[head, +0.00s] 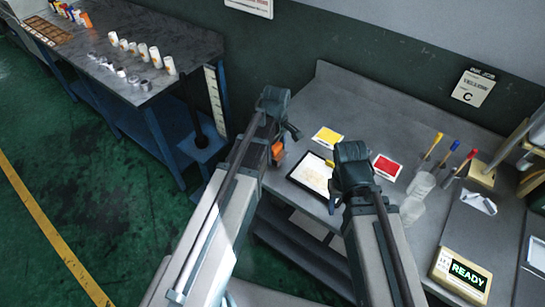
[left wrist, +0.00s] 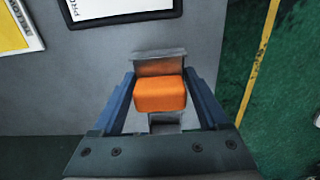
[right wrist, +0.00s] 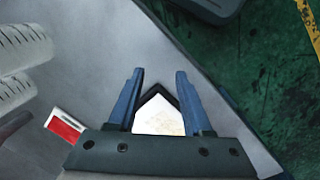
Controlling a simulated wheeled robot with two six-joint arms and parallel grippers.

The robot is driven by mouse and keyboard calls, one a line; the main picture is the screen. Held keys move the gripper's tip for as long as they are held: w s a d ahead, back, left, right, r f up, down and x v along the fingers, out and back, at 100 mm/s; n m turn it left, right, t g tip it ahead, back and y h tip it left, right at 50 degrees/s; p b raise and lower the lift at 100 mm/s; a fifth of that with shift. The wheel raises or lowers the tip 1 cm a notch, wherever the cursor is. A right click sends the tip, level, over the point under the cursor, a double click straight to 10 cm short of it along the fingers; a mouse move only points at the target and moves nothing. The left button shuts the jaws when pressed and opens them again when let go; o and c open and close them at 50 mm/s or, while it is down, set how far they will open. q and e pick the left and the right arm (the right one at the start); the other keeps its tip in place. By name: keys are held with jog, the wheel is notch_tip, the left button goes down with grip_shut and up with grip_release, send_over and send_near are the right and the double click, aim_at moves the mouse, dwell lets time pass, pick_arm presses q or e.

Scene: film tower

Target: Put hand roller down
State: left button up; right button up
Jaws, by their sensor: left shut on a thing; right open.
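The hand roller shows as an orange handle (left wrist: 160,94) with a grey metal part (left wrist: 160,63) beyond it in the left wrist view. My left gripper (left wrist: 160,82) is shut on the orange handle, one blue finger on each side. The orange part (head: 277,151) also shows in the head view, near the left front edge of the grey bench (head: 345,100). I cannot tell whether the roller touches the bench. My right gripper (right wrist: 160,73) is open and empty, above a white plate with a dark border (right wrist: 158,117).
Pale cylinders (head: 415,198), screwdrivers (head: 434,145) and a READY box (head: 462,275) stand to the right. The bench's back left is clear. Another bench (head: 130,75) stands far left.

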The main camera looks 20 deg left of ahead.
pick_arm(q)
jog(key=shift+f+b, duration=0.4)
jog(key=shift+f, duration=0.5)
pick_arm(e)
jog(key=shift+a+f, duration=0.3)
jog(key=shift+f, duration=0.55)
jog(key=shift+a+f, duration=0.1)
jog(key=shift+a, duration=0.1)
pick_arm(q)
jog(key=shift+r, duration=0.1)
pick_arm(e)
jog(key=shift+d, duration=0.1)
pick_arm(q)
jog(key=shift+f, duration=0.2)
jog(key=o, duration=1.1)
jog(key=shift+r, duration=0.15)
